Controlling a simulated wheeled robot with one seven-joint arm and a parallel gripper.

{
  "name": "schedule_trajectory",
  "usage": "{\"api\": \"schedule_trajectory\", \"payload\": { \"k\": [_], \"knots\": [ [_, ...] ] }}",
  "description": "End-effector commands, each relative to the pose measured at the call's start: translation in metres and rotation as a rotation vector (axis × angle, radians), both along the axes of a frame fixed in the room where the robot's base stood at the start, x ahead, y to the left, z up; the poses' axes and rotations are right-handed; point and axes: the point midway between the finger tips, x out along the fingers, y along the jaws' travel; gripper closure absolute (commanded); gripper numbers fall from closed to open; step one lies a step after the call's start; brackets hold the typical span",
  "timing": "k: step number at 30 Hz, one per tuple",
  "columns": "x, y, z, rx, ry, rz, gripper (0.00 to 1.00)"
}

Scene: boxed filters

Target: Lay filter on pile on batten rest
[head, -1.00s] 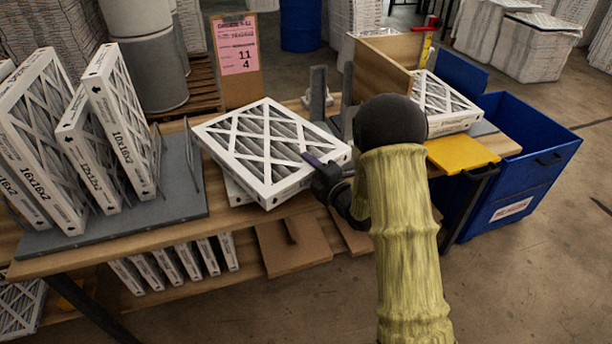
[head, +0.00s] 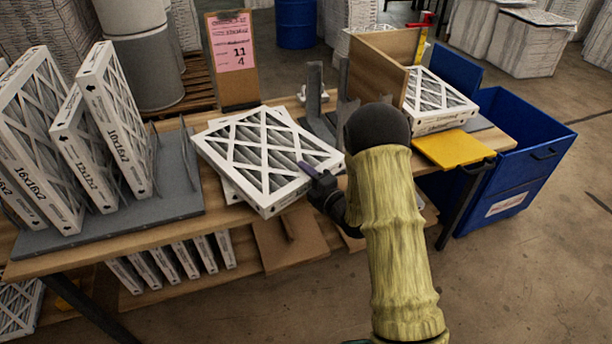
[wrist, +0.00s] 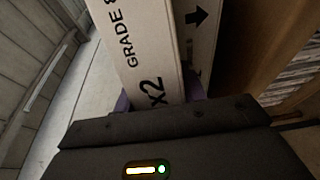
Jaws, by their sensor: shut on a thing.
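My gripper (head: 314,176) is shut on the right-hand edge of a white-framed filter (head: 262,158) with a crisscross face. The filter is held roughly flat, slightly tilted, over the worktable. In the wrist view its printed edge (wrist: 145,50) is between the purple fingers. A pile of filters (head: 229,190) shows from under it at the left front, and a white frame also peeks out behind it. The held filter covers most of the pile, and I cannot tell whether they touch. The batten rest is hidden under the filters.
Upright filters (head: 100,130) stand in a grey rack at left. Grey upright brackets (head: 316,95) stand just behind the held filter. At right are a wooden box side (head: 385,65), more filters (head: 437,100), a yellow plate (head: 447,148) and a blue bin (head: 525,160).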

Motion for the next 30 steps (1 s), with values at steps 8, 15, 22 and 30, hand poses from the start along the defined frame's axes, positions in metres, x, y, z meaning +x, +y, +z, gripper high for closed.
{"api": "schedule_trajectory", "payload": {
  "k": [8,15,22,30],
  "knots": [
    [0.0,0.0,-0.002,0.0,0.0,0.001,0.37],
    [0.0,0.0,-0.002,-0.001,0.001,0.001,0.37],
    [-0.01,-0.007,-0.001,-0.001,0.002,0.0,0.37],
    [-0.052,-0.035,-0.002,-0.001,0.003,-0.003,0.37]
  ]
}}
